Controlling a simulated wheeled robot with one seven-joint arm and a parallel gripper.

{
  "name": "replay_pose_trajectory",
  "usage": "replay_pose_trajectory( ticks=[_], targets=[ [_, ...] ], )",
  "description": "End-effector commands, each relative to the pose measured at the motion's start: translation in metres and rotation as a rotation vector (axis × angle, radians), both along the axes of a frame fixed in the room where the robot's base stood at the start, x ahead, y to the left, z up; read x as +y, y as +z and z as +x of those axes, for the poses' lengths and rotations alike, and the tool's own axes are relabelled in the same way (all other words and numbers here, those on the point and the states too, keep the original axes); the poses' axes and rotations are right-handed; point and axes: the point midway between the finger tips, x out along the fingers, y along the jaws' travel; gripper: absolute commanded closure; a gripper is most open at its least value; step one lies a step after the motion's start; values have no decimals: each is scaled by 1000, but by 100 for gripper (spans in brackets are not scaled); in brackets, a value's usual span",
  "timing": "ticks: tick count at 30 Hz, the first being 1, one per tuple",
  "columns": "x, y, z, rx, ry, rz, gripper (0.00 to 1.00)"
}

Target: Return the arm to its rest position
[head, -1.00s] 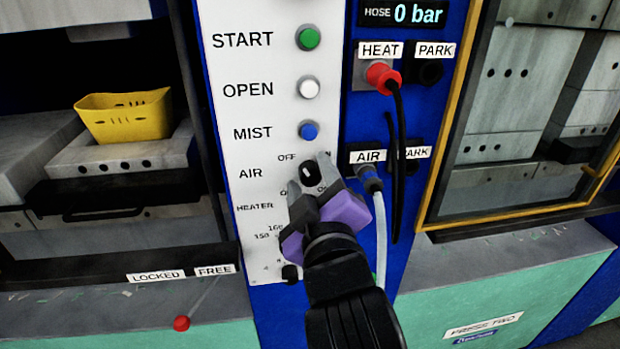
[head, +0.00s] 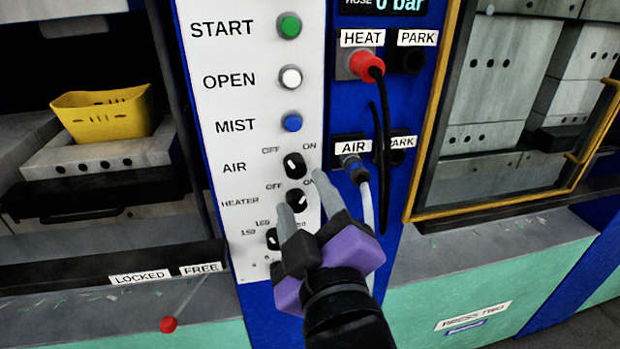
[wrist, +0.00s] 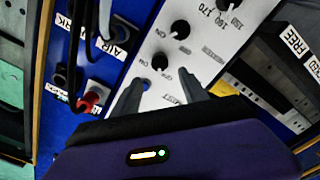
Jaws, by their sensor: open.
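My gripper (head: 301,198) is open and empty in front of the white control panel (head: 212,75). In the head view its two grey fingers are spread, near the HEATER knob (head: 298,201) and below and right of the AIR knob (head: 298,166). In the wrist view my gripper (wrist: 160,95) points at the panel, with the fingers apart and nothing between them. The temperature dial (head: 272,239) is just left of the gripper and partly in view. I cannot tell how far the fingertips are from the panel.
A yellow basket (head: 103,116) sits in the left press. A red-knobbed lever (head: 169,324) sticks out at lower left. The right press has a yellow frame (head: 437,110).

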Motion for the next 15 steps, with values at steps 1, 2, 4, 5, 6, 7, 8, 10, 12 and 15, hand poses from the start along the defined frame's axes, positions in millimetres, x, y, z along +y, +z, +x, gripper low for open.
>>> replay_pose_trajectory(
  ticks=[1,2,4,5,6,7,8,10,12,15],
  targets=[
    [1,5,0,-16,6,20,48],
    [3,10,-1,-29,14,38,48],
    [7,23,-4,-69,38,89,48],
    [8,30,-5,-90,49,114,48],
    [9,37,-8,-114,67,152,48],
    [9,39,-10,-126,77,180,48],
    [8,39,-13,-136,88,208,48],
    [3,34,-18,-147,107,273,48],
    [-3,26,-24,-150,120,327,48],
    [-16,10,-33,-143,127,398,48]
  ],
)
